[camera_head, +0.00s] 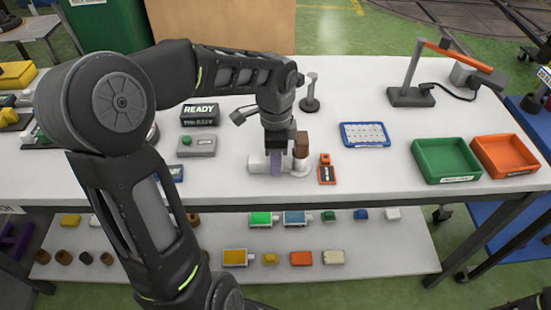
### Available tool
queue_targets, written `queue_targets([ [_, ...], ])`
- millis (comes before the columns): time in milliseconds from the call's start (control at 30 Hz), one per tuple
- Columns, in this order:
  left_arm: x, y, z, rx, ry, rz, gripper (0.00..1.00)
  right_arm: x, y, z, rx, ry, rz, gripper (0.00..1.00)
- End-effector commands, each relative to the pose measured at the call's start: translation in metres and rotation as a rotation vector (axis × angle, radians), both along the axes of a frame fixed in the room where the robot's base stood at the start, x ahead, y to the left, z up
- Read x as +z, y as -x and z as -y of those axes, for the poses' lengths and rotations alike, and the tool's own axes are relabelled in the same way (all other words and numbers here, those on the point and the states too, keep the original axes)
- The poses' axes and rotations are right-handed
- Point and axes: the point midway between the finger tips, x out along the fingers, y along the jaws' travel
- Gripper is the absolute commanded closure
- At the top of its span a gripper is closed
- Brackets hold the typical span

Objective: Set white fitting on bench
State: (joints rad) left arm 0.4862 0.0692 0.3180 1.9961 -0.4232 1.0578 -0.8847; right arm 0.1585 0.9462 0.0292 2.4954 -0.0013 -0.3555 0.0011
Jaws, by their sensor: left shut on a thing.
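The white fitting (257,164) is at the front middle of the white bench (350,180), low at my left gripper (284,160). The gripper points down and is shut on the fitting. The gripper and these parts overlap, so I cannot tell whether the fitting touches the bench. My right gripper is not in view.
An orange and black item (326,173) lies close to the right of the gripper. Beyond are a blue tray (365,135), a green bin (446,159), an orange bin (504,154) and a lamp (411,96). A grey box (197,146) is at left.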

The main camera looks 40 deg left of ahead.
Motion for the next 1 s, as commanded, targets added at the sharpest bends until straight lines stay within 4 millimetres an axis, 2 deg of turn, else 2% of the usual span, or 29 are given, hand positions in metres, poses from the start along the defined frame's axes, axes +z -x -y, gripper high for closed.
queue_targets([
  [33, -0.002, 0.000, 0.000, 0.000, 0.001, -0.001, 0.72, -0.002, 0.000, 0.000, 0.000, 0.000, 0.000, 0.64],
  [300, -0.001, 0.000, 0.000, 0.000, 0.001, -0.001, 0.51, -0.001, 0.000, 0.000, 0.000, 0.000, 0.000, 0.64],
  [667, 0.005, 0.000, 0.000, 0.000, -0.001, 0.001, 0.51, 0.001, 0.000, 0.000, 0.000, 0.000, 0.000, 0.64],
  [867, 0.031, -0.001, 0.000, 0.001, -0.002, 0.005, 0.51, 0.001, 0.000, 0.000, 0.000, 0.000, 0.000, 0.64],
  [1000, 0.059, -0.001, 0.000, 0.000, -0.002, 0.005, 0.51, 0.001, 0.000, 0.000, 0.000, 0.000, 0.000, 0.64],
])
